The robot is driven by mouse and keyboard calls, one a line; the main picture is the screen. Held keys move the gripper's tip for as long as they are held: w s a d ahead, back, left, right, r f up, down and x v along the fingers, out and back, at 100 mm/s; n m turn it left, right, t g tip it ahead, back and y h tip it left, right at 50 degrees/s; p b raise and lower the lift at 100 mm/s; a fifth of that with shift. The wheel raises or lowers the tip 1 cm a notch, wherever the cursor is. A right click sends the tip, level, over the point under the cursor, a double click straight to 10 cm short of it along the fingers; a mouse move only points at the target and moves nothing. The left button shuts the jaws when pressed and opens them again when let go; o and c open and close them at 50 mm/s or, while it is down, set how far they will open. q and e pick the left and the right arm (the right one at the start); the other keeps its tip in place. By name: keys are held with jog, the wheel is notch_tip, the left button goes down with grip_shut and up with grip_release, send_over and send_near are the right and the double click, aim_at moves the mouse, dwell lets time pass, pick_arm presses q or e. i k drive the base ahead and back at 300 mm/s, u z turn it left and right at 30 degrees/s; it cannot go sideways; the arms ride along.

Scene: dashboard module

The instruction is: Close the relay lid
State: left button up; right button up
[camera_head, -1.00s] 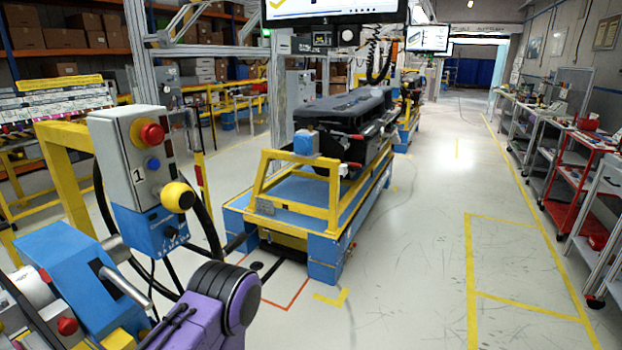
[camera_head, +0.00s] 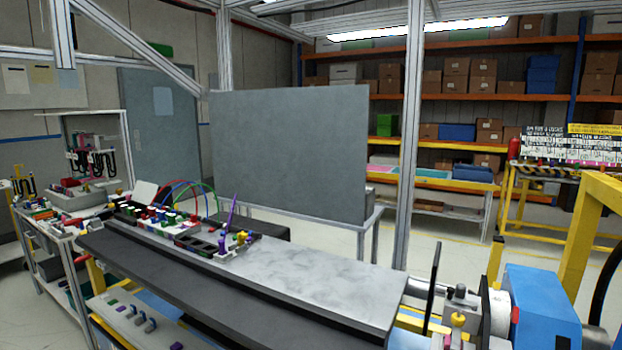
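The dashboard module (camera_head: 290,280) is a long beam with a grey metal top and a dark front, running from the left to the lower right. Near its left end is a cluster of small coloured relays and fuses (camera_head: 165,215) with looping coloured wires. A black tray with square openings (camera_head: 200,243) sits beside them. A thin purple piece (camera_head: 231,215) stands upright near this tray, and a white panel (camera_head: 144,192) is tilted up behind the cluster. I cannot tell which piece is the relay lid. Neither of my grippers is in view.
A blue machine unit (camera_head: 540,305) and a yellow frame (camera_head: 592,225) stand at the right. A grey board (camera_head: 290,150) stands behind the module. A cluttered bench (camera_head: 60,235) is at the left. A metal post (camera_head: 411,130) rises behind the module.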

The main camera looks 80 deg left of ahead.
aim_at(144, 192)
jog(key=u, duration=4.25)
jog(key=i, duration=0.15)
